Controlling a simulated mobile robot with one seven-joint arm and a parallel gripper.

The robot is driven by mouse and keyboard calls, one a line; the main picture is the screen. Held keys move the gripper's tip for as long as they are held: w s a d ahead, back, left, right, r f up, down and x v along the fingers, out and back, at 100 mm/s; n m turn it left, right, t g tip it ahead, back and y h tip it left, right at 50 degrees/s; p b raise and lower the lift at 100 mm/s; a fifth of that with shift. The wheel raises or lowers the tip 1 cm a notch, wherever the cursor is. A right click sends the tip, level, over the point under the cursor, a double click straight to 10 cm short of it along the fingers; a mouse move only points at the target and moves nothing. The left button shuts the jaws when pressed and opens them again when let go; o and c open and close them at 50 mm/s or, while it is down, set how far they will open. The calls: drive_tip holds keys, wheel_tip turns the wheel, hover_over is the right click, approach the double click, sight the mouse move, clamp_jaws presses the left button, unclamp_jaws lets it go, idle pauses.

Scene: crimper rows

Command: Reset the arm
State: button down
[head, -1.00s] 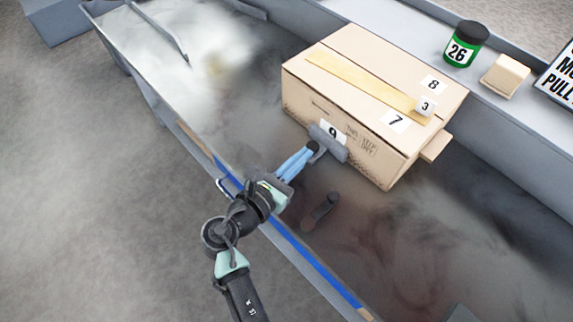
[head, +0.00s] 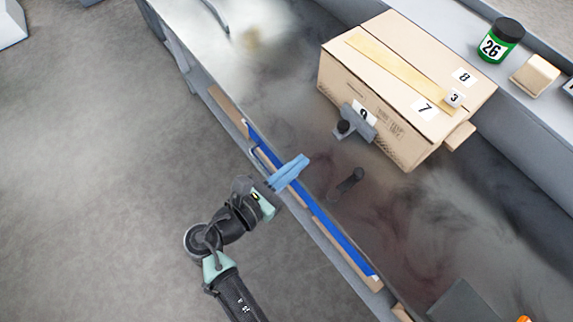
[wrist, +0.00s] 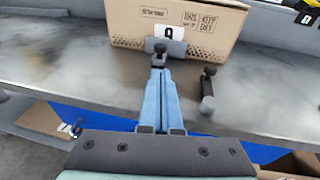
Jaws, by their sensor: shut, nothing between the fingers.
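My gripper (head: 303,162) has long light-blue fingers pressed together with nothing between them. In the head view it is over the blue strip at the table's front edge, apart from the box. In the wrist view the shut fingers (wrist: 159,75) point towards the grey T-shaped piece. That grey piece (head: 357,123) with a dark round knob stands against the front of the cardboard box (head: 385,75), partly covering its 9 label. It also shows in the wrist view (wrist: 172,48), just beyond the fingertips.
A dark handle-like piece (head: 347,184) stands on the metal tabletop (head: 290,60), right of the fingers. A green jar marked 26 (head: 495,47) and a tan block (head: 535,75) are on the back ledge. Open floor (head: 100,180) lies to the left.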

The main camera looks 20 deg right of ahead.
drive_tip(key=shift+v, duration=1.1)
drive_tip(key=w+a+r+m+t+y, duration=0.2)
drive_tip(key=w+a+r+m+y, duration=0.15)
drive_tip(key=w+r+m, duration=0.35)
drive_tip(key=w+a+r+m+t+y, duration=0.35)
drive_tip(key=w+r+m, duration=0.2)
drive_tip(key=r, duration=0.35)
wheel_tip(320, 180, up, 19)
drive_tip(key=w+a+m+t+y, duration=0.1)
drive_tip(key=w+m+t+y, duration=0.15)
drive_tip(key=m+t, duration=0.3)
drive_tip(key=s+r+m+t+y+p, duration=0.1)
drive_tip(key=s+r+m+t+y, duration=0.15)
drive_tip(key=s+r, duration=0.45)
drive_tip(key=s+r+m+t+y, duration=0.1)
drive_tip(key=s+r+t, duration=0.3)
drive_tip(key=r, duration=0.7)
drive_tip(key=s+r+m+t+y+p, duration=0.1)
drive_tip(key=s+r+m+t, duration=0.15)
drive_tip(key=s+r, duration=0.45)
wheel_tip(320, 180, up, 24)
drive_tip(key=w+a+p, duration=0.1)
drive_tip(key=w+p, duration=0.1)
drive_tip(key=p, duration=2)
drive_tip(key=shift+w, duration=0.4)
drive_tip(key=shift+d+f, duration=0.1)
drive_tip(key=shift+f, duration=0.05)
